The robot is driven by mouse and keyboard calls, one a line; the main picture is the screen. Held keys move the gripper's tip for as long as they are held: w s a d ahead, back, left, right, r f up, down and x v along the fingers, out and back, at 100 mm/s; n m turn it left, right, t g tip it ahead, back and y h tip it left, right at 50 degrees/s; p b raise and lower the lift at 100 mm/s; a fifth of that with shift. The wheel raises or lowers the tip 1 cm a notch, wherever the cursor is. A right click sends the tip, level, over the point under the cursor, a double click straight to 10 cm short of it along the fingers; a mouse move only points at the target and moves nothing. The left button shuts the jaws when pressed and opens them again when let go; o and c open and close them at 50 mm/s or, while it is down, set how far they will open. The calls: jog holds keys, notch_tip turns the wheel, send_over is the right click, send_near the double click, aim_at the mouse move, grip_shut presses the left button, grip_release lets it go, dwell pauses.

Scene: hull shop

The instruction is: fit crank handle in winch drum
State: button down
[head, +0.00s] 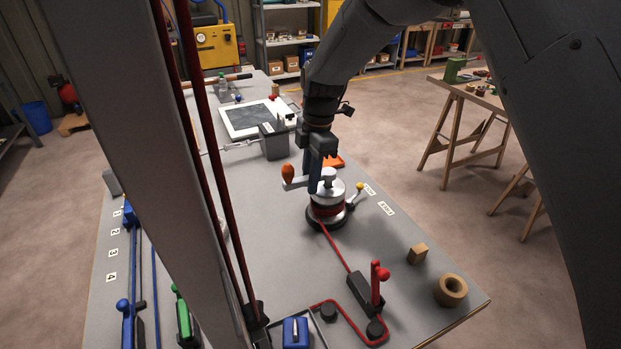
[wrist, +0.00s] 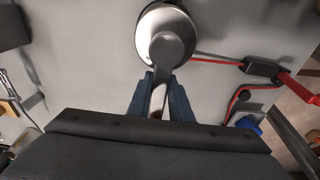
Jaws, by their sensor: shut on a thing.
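The winch drum (head: 326,212) stands upright on the bench, with a silver top, a dark base and red rope around it. The crank handle has an orange knob (head: 288,173) and a silver arm with a round end. My gripper (head: 316,180) is shut on the crank arm, just above the drum. In the wrist view my gripper (wrist: 160,100) holds the grey crank handle (wrist: 167,48), its round end over the winch drum (wrist: 151,20). The joint between them is hidden, so I cannot tell whether the end is seated.
The red rope (head: 339,252) runs forward to a black block with a red lever (head: 377,285). A small lever with a yellow knob (head: 359,187) sticks out right of the drum. A wooden block (head: 417,254) and a tan ring (head: 451,290) lie front right. A grey box (head: 274,141) stands behind.

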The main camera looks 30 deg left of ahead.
jog(key=shift+f, duration=0.4)
dwell(0.8)
jog(key=c, duration=1.1)
grip_release()
jog(key=shift+r, duration=0.1)
jog(key=shift+r+p, duration=1.5)
jog(key=shift+r, duration=2.45)
